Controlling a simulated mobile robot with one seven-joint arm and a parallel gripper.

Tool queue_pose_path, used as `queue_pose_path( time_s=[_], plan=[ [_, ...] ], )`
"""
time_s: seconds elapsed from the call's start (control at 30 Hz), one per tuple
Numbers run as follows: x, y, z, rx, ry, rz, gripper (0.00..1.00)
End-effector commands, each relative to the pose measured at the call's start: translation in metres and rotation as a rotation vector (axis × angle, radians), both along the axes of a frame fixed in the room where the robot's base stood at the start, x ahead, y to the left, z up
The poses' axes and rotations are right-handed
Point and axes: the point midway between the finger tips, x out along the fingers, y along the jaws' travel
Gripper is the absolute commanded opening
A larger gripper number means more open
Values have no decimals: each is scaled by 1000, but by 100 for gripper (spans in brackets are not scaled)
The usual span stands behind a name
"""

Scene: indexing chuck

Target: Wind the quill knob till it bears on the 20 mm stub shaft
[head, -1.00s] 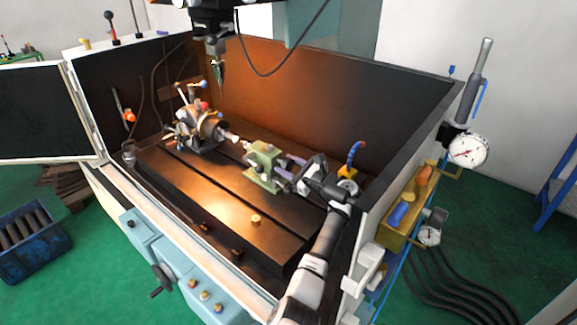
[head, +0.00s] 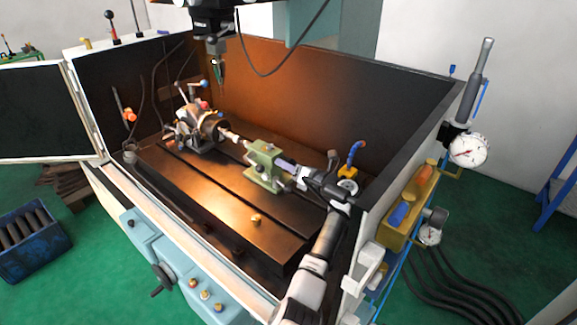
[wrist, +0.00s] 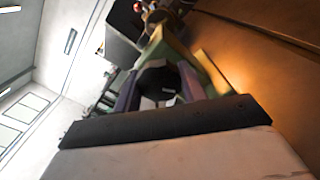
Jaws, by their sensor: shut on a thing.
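The indexing chuck (head: 205,127) sits at the far left of the machine bed, and the pale stub shaft (head: 229,135) sticks out of it to the right. The green tailstock (head: 264,163) stands to the right of the shaft, with its quill side facing it. Whether the quill tip touches the shaft is too small to tell. My gripper (head: 286,163) is at the tailstock's right end. In the wrist view its purple fingers (wrist: 159,92) are shut on the dark quill knob (wrist: 158,80), one on each side. In the head view the knob is hidden by the fingers.
The slotted bed (head: 200,190) is mostly clear in front of the tailstock, apart from a small brass piece (head: 256,220). The enclosure's back wall (head: 310,110) is close behind. A spindle (head: 218,65) hangs above.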

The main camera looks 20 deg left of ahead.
Motion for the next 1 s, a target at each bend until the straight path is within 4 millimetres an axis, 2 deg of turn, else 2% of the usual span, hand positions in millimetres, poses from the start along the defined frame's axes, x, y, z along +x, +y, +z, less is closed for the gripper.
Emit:
queue_pose_path(
  time_s=[0.2,0.5,1.0],
  plan=[
    [-1,0,-1,62,177,0,19],
    [-1,0,-1,126,353,0,19],
    [-1,0,-1,158,441,0,19]
  ],
)
